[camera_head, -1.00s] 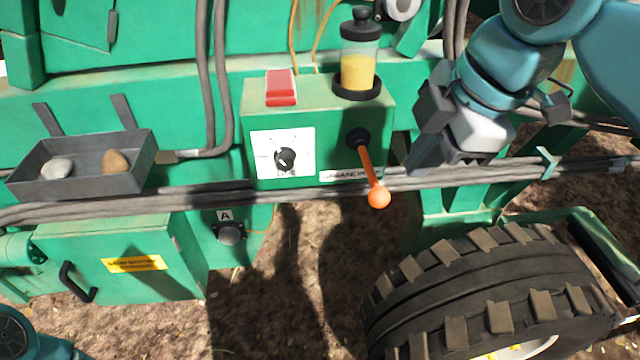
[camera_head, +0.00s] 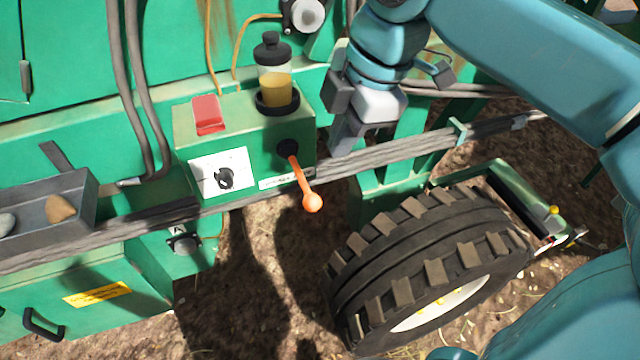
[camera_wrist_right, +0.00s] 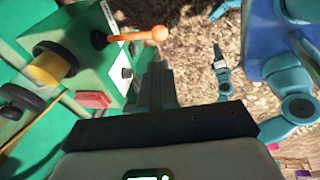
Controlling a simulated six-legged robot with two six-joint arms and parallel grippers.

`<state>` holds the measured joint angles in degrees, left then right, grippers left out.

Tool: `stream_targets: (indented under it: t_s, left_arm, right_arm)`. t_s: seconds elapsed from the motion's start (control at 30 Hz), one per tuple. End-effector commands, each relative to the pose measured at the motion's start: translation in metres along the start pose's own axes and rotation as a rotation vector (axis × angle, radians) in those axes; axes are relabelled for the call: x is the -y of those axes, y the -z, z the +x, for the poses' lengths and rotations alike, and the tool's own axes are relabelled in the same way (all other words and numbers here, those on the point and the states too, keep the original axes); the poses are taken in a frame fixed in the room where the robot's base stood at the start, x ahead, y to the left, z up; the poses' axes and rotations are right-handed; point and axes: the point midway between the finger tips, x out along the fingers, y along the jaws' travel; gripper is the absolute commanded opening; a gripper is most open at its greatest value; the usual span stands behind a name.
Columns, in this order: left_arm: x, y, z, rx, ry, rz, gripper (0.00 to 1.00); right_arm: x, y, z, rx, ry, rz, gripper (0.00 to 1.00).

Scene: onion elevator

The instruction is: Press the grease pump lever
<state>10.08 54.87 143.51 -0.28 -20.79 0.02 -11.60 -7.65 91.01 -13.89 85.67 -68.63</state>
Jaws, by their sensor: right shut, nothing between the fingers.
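The grease pump lever is an orange rod (camera_head: 302,180) with a round orange knob (camera_head: 312,203). It slants down to the right from a black pivot on the front of a green pump box (camera_head: 243,130). My right gripper (camera_head: 345,143) is shut and empty, up and right of the knob and apart from it. In the right wrist view, the knob (camera_wrist_right: 159,33) shows just beyond the dark shut fingers (camera_wrist_right: 156,84); no contact can be made out. My left gripper is not in view.
The box carries a red switch cover (camera_head: 208,114), a dial (camera_head: 223,178) and a grease jar (camera_head: 274,85). Grey pipes (camera_head: 400,150) run behind the lever. A large tyre (camera_head: 430,255) stands below right. A grey tray (camera_head: 85,205) with stones is at left. Open dirt lies below the lever.

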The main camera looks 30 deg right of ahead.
Motion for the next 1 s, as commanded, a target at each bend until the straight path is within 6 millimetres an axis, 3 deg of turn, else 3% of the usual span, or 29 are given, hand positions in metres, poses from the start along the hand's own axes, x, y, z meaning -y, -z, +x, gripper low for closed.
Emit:
stream_targets:
  t_s: [0.3,0.5,0.7,1.0]
  left_arm:
    - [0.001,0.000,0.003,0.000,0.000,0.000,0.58]
    - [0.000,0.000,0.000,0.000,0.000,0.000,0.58]
    - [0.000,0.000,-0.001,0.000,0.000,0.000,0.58]
    - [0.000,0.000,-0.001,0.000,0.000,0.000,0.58]
  right_arm:
    - [0.001,-0.001,0.069,0.002,0.006,0.001,0.00]
    - [0.001,-0.001,0.103,0.002,0.004,0.001,0.00]
    - [0.000,0.000,0.118,0.001,0.001,0.001,0.00]
    - [0.000,0.000,0.120,0.001,0.000,0.001,0.00]
